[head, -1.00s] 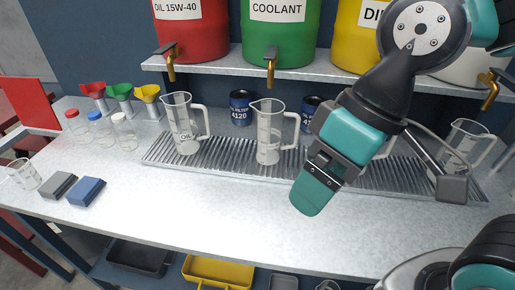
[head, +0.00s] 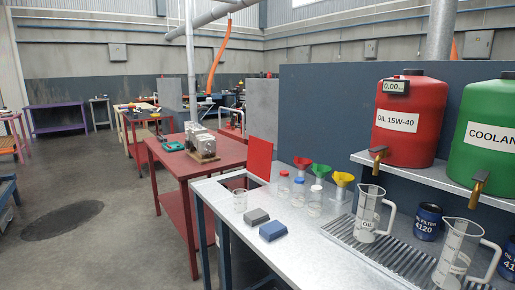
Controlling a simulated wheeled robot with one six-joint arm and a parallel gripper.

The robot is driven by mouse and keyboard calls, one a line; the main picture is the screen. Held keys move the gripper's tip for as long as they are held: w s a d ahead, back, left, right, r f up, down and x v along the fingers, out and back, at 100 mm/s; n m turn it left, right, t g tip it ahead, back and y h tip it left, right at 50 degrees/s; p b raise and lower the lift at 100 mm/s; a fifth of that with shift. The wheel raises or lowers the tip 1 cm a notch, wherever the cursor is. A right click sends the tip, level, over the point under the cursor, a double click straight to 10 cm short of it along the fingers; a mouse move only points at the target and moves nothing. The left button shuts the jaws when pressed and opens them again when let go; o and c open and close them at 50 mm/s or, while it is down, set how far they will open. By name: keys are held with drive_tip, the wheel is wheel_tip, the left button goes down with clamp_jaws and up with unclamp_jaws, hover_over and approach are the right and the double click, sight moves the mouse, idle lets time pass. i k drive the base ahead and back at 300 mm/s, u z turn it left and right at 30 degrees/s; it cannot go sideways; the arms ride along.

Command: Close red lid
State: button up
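A flat red lid (head: 260,158) stands upright at the far left end of the grey workbench (head: 300,255). A dark reddish opening (head: 236,183) shows in the bench top beside its lower edge, so the lid looks open. A small jar with a red cap (head: 284,182) stands on the bench to the right of the lid. My gripper is out of this view.
Coloured funnels (head: 320,172) and more jars stand behind. A red table (head: 178,158) bears an engine part. Floor is free at left (head: 90,235).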

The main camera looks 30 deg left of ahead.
sight(260, 150)
drive_tip(key=u, duration=0.7)
drive_tip(key=i, duration=0.35)
drive_tip(key=u, duration=1)
drive_tip(key=i, duration=0.65)
drive_tip(key=u, duration=0.55)
drive_tip(key=i, duration=1)
drive_tip(key=z, duration=0.55)
drive_tip(key=i, duration=0.9)
drive_tip(key=z, duration=1.05)
drive_tip(key=i, duration=0.4)
drive_tip(key=z, duration=0.35)
